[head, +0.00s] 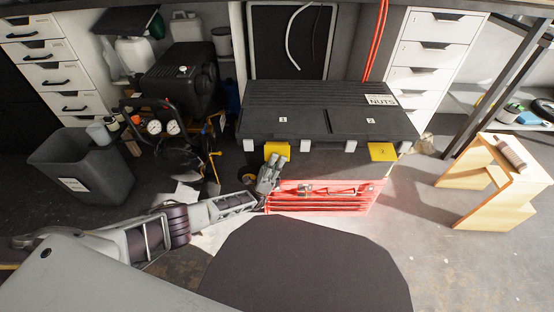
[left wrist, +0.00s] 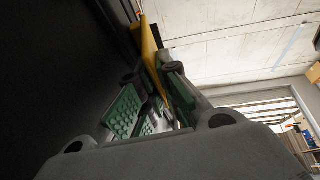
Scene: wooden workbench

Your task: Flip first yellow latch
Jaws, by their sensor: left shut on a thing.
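A dark grey case (head: 315,100) with a ribbed lid and a NUTS label stands in the middle of the head view. Two yellow latches sit on its front edge: a left yellow latch (head: 277,149) and a right yellow latch (head: 382,152). My left gripper (head: 272,163) reaches up to the left latch from below. In the left wrist view, the green-padded fingers (left wrist: 155,75) are shut on the yellow latch (left wrist: 148,45), which shows as a narrow strip. The fingers hide part of it. My right gripper is not in view.
A red toolbox (head: 335,196) is below the case front. A grey bin (head: 85,170) and a black compressor (head: 180,80) stand at left. A wooden stool (head: 512,190) stands at right. Drawer units (head: 433,60) flank the case. Floor between toolbox and stool is clear.

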